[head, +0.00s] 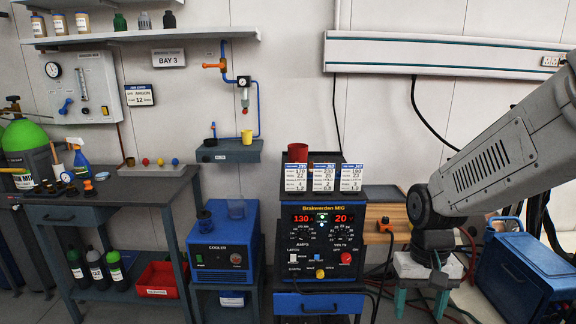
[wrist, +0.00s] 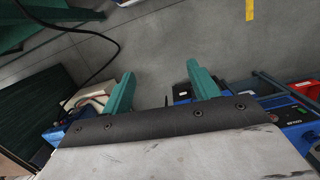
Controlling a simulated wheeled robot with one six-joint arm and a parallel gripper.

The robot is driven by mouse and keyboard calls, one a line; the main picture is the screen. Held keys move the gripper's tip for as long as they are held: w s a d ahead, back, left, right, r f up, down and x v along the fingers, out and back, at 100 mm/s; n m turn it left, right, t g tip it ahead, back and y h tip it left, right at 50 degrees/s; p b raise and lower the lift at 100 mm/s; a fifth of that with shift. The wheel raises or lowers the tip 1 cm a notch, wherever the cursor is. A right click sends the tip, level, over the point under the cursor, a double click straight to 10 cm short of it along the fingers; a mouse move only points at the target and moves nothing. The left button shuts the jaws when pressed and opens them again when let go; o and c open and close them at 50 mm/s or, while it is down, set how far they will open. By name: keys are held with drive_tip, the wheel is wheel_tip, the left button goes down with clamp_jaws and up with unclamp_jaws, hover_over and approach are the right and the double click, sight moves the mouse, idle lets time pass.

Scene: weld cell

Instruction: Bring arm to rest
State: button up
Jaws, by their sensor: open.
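My gripper (head: 421,312) hangs from my grey arm at the right of the head view, its green fingers pointing down in front of the floor beside the welder. In the wrist view my gripper (wrist: 158,78) shows its two green fingers spread apart, with nothing between them but grey floor. It is open and empty. My arm reaches in from the right edge of the head view and bends down at the wrist. The fingertips run close to the lower edge of the head view.
The blue welder (head: 319,260) stands left of my gripper, and a blue case (head: 526,275) sits to its right. Cables (head: 466,285) run around the gripper. Further left are the cooler (head: 223,250) and a dark workbench (head: 127,191) with bottles and a red bin (head: 160,280).

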drive_tip(key=s+d+r+n+t, duration=0.1)
drive_tip(key=s+r+t, duration=0.2)
drive_tip(key=s+r, duration=1)
drive_tip(key=s, duration=0.3)
